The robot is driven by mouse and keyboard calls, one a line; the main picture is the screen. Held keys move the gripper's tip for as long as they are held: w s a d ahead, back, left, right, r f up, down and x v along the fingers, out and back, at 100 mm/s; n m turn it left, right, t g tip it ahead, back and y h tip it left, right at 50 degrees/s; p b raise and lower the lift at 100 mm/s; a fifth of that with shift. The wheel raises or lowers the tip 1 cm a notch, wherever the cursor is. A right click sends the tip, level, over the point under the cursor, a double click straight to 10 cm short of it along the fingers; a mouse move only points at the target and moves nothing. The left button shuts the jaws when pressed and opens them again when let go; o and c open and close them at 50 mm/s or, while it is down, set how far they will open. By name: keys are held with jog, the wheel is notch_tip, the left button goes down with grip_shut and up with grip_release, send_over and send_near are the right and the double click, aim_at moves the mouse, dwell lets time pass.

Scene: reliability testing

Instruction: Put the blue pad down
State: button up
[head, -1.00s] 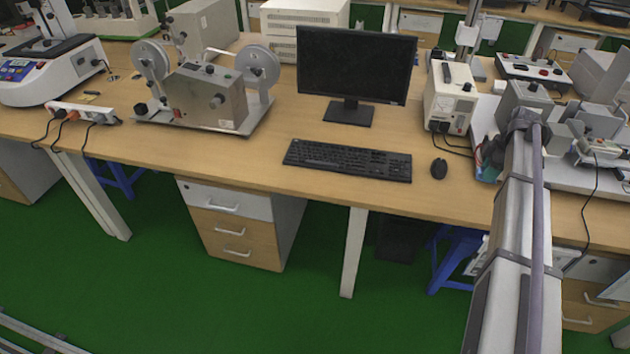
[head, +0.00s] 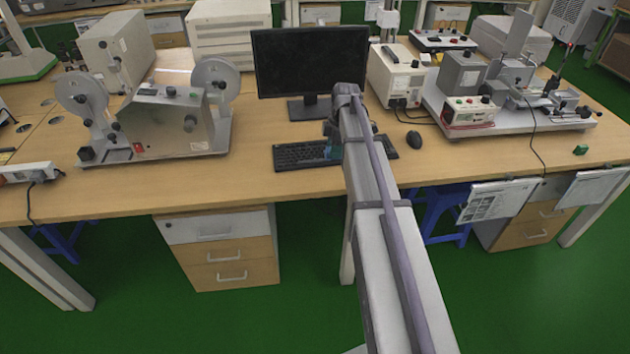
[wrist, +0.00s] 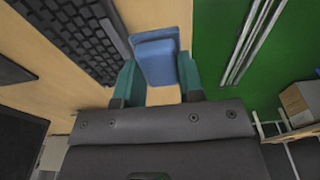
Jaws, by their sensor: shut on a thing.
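The blue pad (wrist: 156,55) is between the two teal fingers of my gripper (wrist: 157,68) in the wrist view. The fingers are shut on its sides, and its far part sticks out beyond them. Bare wooden desk shows around it, with the black keyboard beside it on the left. In the head view my gripper (head: 333,146) is over the keyboard area, mostly hidden behind my arm. The pad cannot be made out clearly there. I cannot tell whether the pad touches the desk.
The keyboard (head: 300,156) lies in front of the monitor (head: 310,62), with the mouse (head: 414,140) to its right. A reel machine (head: 165,120) stands left. A white power supply (head: 395,78) and a test rig (head: 500,110) stand right. Desk is clear left of the keyboard.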

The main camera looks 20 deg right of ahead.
jog(key=b, duration=0.7)
send_over(333, 179)
jog(key=f, duration=0.6)
jog(key=shift+s+d+f, duration=0.15)
jog(key=shift+d+f, duration=0.1)
jog(key=shift+f, duration=0.1)
notch_tip(333, 179, down, 4)
jog(key=b, duration=0.3)
jog(key=shift+r, duration=0.35)
jog(key=shift+f, duration=0.15)
jog(key=o, duration=0.8)
jog(key=shift+o, duration=0.2)
